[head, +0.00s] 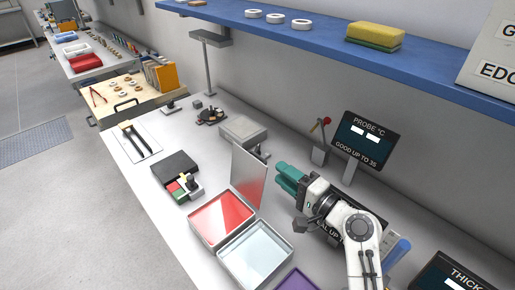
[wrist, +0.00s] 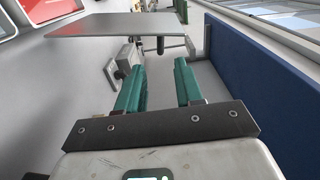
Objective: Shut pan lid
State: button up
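A metal pan with a red inside (head: 222,218) sits on the white bench in the head view. Its flat metal lid (head: 249,180) stands upright along the pan's back right edge, with a red reflection on its face. My gripper (head: 281,176), with green fingers, is just right of the lid, on the side away from the pan. The lid also shows in the wrist view (wrist: 125,25), ahead of the fingertips. My gripper (wrist: 160,70) is open there, with nothing between its fingers. A gap to the lid seems to remain. Part of the red pan (wrist: 40,12) shows at the top left.
A second pan with a pale inside (head: 255,254) stands right beside the red one. A grey box (head: 243,129) lies behind the lid. The probe display (head: 361,139) stands behind my gripper. A blue shelf (head: 330,40) runs above. The bench left of the pans holds a black block (head: 175,167).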

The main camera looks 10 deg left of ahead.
aim_at(256, 154)
jog(key=p+x, duration=0.1)
jog(key=x, duration=0.9)
jog(key=shift+w+a, duration=0.2)
jog(key=shift+a, duration=0.1)
jog(key=shift+c, duration=0.3)
jog(key=c, duration=0.6)
grip_shut()
jog(key=shift+s+f, duration=0.1)
jog(key=shift+f, duration=0.05)
